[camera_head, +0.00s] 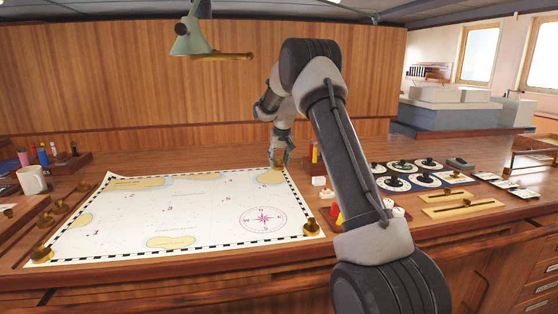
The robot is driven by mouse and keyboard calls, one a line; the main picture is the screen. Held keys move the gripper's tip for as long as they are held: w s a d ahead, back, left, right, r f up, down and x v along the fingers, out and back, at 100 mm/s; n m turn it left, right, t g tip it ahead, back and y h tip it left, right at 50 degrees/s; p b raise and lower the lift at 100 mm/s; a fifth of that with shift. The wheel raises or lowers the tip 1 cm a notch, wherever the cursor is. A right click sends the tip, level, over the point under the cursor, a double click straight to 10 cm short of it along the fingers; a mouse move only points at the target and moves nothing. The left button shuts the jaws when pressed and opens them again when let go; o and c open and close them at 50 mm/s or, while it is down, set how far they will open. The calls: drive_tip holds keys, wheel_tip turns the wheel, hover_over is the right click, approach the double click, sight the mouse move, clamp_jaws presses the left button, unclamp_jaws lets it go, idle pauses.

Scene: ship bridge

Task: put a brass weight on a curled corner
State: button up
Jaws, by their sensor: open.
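A white chart (190,205) with a black-and-white border lies on the wooden desk. A brass weight (42,253) stands on its near left corner and another brass weight (312,229) on its near right corner. More brass weights (60,206) stand in a row on the desk to the left of the chart. My gripper (278,163) is open and points down at the chart's far right corner. A small brass-coloured shape shows at its fingertips; I cannot tell whether it touches the chart. No weight shows on the far left corner.
A white mug (32,180) and a pen holder stand at the far left. A green lamp (190,38) hangs over the chart. Right of my arm are several round dials (400,167) and a wooden tray with brass pieces (465,205). My forearm hides part of the desk.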

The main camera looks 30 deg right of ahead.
drive_tip(key=v, duration=1.2)
drive_tip(key=s+a+f+g, duration=0.2)
drive_tip(key=s+f, duration=0.3)
drive_tip(key=s, duration=0.5)
drive_tip(key=s+a+r+n, duration=0.1)
drive_tip(key=s+a+r, duration=0.1)
drive_tip(key=s, duration=1)
drive_tip(key=s+a+r+n+t, duration=0.1)
drive_tip(key=s+a, duration=0.3)
drive_tip(key=s, duration=0.9)
drive_tip(key=s+a+r+n+t+y, duration=0.1)
drive_tip(key=s+a+r, duration=0.3)
drive_tip(key=s, duration=0.8)
drive_tip(key=shift+s, duration=0.15)
